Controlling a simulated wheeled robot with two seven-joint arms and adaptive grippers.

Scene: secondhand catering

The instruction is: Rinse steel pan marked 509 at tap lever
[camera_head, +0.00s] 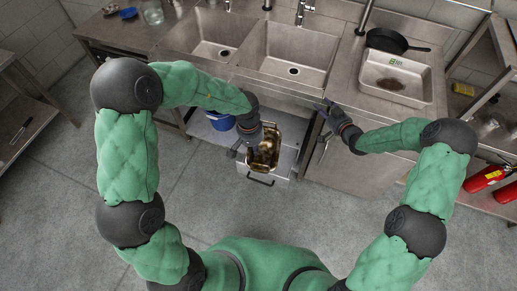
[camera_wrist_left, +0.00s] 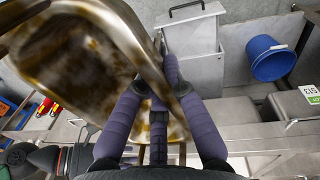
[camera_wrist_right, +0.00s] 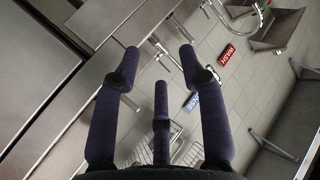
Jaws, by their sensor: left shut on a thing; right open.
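My left gripper (camera_head: 258,138) is shut on a steel pan (camera_head: 266,158) with brown stains, held in front of the sink cabinet. In the left wrist view the pan (camera_wrist_left: 70,65) fills the upper left, its wall between the fingers; no number shows on it. My right gripper (camera_head: 326,106) is open and empty at the counter's front edge, right of the basins; its fingers are also in the right wrist view (camera_wrist_right: 155,65). Taps (camera_head: 303,12) stand behind the right basin (camera_head: 290,55). I cannot make out which part is the tap lever.
The left basin (camera_head: 216,40) looks empty. A shallow steel pan (camera_head: 400,92) with brown residue and a green label sits on the right counter, before a black frying pan (camera_head: 388,40). A blue bucket (camera_head: 220,121) stands under the counter. Red extinguishers (camera_head: 484,178) are at right.

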